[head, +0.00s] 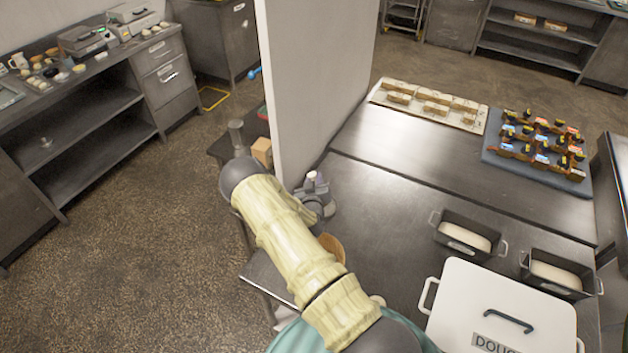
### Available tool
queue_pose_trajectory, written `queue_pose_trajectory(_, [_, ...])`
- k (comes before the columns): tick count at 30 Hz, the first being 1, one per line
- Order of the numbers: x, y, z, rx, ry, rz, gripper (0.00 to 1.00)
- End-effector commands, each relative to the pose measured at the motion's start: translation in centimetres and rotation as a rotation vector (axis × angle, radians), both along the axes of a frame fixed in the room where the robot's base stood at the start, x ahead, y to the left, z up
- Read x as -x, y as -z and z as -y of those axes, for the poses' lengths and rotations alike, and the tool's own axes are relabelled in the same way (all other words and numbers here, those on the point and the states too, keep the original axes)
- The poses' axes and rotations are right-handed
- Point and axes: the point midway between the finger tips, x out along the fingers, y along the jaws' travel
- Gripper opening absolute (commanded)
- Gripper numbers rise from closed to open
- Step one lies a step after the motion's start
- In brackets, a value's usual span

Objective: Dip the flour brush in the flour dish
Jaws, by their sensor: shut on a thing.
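My arm sleeve, pale yellow, crosses the middle of the head view and covers much of the work spot. My gripper (322,207), dark grey, shows only in part behind the arm, over the left part of the steel table. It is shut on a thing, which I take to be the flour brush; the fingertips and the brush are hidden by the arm. A round tan edge (333,246) shows just right of the arm, below the gripper; I cannot tell whether it is the flour dish. No flour is clearly visible.
The steel table (400,215) has a white partition (312,90) at its left back. A white dough bin (500,305) and two loaf tins (465,236) (556,272) stand at right. A loaf board (430,104) and a blue tray (538,150) lie at the back. The table middle is clear.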

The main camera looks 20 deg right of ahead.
Motion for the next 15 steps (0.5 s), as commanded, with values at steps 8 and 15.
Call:
queue_pose_trajectory(8, [-0.01,0.29,0.00,0.000,0.000,0.001,0.00])
queue_pose_trajectory(15, [-0.02,0.52,0.01,0.000,0.000,0.001,0.00])
